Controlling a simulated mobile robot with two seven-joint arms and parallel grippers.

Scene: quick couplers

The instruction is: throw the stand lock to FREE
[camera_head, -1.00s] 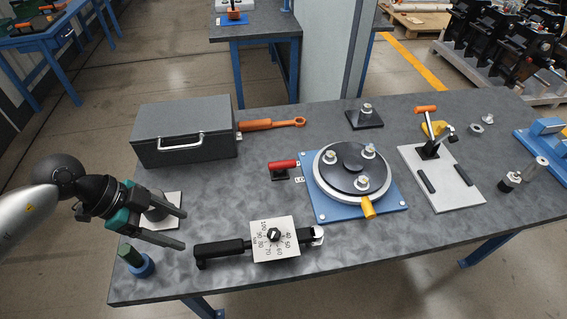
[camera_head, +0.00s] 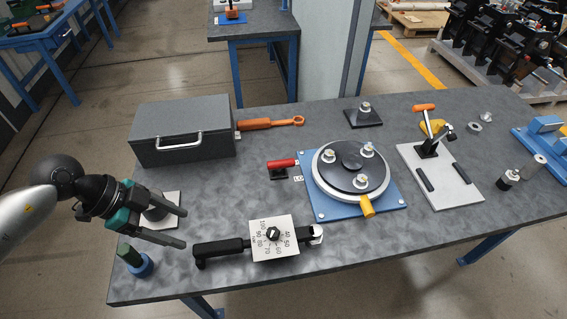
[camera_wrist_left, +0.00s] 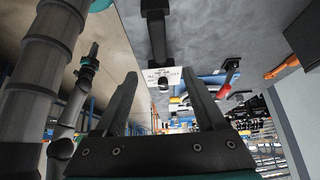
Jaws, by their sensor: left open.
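The round stand (camera_head: 328,180) sits on a blue plate, with several metal couplers on its top. A red-handled lever (camera_head: 283,163) on a small black base is at its left, pointing left, with small white labels beside it. A yellow handle (camera_head: 367,206) sticks out at the stand's front. The labels are too small to read, so I cannot tell the lock's setting. My left gripper (camera_head: 185,229) is open and empty at the table's left end, well left of the red lever. The left wrist view shows its spread fingers (camera_wrist_left: 160,80); my right gripper (camera_wrist_left: 88,65) is small there.
A torque wrench (camera_head: 222,248) with a white dial plate lies between my left gripper and the stand. A grey box (camera_head: 183,130) and an orange wrench (camera_head: 270,123) lie behind. A green-topped blue piece (camera_head: 138,263) stands near the front left. A grey plate with an orange-handled lever (camera_head: 425,107) is right.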

